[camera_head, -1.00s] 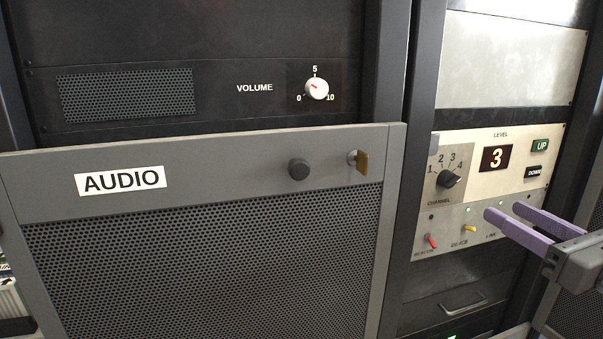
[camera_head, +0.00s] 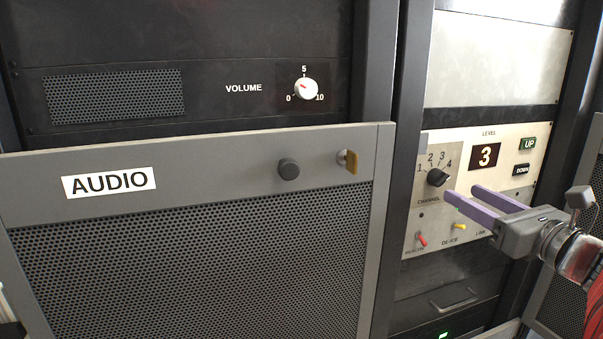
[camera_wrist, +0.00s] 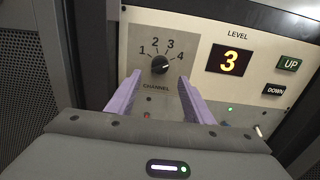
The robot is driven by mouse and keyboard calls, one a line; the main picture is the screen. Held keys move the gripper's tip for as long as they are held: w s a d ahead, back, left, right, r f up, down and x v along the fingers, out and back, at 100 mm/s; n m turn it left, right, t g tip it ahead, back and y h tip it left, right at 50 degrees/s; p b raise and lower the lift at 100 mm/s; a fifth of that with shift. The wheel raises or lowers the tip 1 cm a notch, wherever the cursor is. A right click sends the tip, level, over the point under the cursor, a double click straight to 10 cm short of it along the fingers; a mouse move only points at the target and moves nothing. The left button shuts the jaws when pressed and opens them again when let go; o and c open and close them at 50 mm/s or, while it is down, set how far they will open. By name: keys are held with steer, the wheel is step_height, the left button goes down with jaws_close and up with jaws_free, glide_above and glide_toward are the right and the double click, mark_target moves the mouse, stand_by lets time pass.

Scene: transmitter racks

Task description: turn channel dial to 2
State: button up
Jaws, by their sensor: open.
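The channel dial (camera_head: 437,177) is a black knob on a grey plate, with numbers 1 to 4 in an arc above it. It also shows in the wrist view (camera_wrist: 160,64). Its pointer seems to lean right, towards 4, but the mark is too small to be sure. My gripper (camera_head: 463,192) has two purple fingers, open and empty, just right of and below the dial in the head view. In the wrist view my gripper (camera_wrist: 159,78) has its fingertips on either side of the dial, a little below it. I see no contact with the knob.
Right of the dial are the level display (camera_head: 486,156) reading 3, the UP button (camera_head: 528,143) and the DOWN button (camera_head: 522,170). Below are a red beacon switch (camera_head: 421,239) and a yellow de-ice switch (camera_head: 459,227). The open AUDIO door (camera_head: 200,165) stands to the left.

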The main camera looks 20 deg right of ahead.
mark_target(439, 179)
steer(key=w, duration=0.7)
steer(key=shift+a, duration=0.1)
steer(key=shift+c, duration=0.4)
steer(key=shift+s, duration=0.1)
steer(key=c, duration=0.9)
steer(key=shift+d, duration=0.2)
steer(key=shift+c, duration=0.2)
steer(key=shift+a, duration=0.1)
